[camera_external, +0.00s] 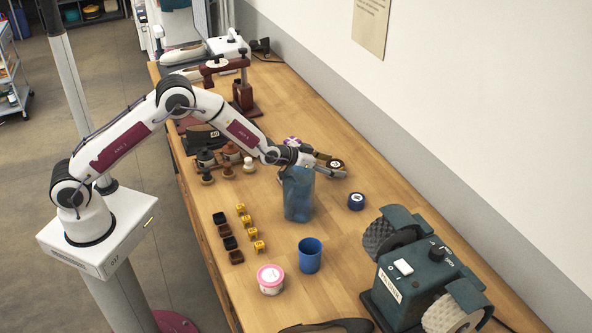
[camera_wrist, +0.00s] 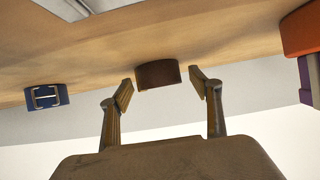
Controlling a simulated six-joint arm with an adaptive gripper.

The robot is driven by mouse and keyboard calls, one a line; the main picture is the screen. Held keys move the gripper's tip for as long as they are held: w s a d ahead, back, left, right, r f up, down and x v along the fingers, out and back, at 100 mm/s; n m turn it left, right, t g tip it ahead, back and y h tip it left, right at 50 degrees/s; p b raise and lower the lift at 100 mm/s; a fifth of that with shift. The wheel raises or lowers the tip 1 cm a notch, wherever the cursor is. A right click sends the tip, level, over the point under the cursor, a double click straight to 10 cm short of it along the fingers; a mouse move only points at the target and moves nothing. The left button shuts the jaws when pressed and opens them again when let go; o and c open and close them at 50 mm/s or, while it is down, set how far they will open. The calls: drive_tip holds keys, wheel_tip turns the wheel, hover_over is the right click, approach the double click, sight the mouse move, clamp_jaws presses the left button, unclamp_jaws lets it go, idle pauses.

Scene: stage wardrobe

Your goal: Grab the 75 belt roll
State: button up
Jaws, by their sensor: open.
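A brown belt roll (camera_wrist: 158,73) stands on the bench straight ahead of my gripper (camera_wrist: 162,80) in the wrist view, centred between the two fingertips. My gripper is open, and the roll appears just beyond the tips. In the external view, a dark roll with a pale round label (camera_external: 336,163) is beside my gripper (camera_external: 341,170). A blue belt roll (camera_external: 356,201) sits apart, nearer the front; it also shows with a metal buckle in the wrist view (camera_wrist: 46,96). A purple and white roll (camera_external: 292,141) lies behind the wrist. I cannot read the number 75 on any roll.
A blue cup (camera_external: 310,256), a pink-lidded tub (camera_external: 271,279) and a green machine with brush wheels (camera_external: 405,280) are nearer the front. An orange object (camera_wrist: 303,30) is at the wrist view's right edge. The wall runs behind the bench.

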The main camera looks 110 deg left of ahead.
sight(332, 165)
drive_tip(key=c, duration=1.2)
drive_tip(key=shift+c, duration=0.2)
drive_tip(key=shift+r, duration=0.1)
drive_tip(key=shift+r, duration=4.95)
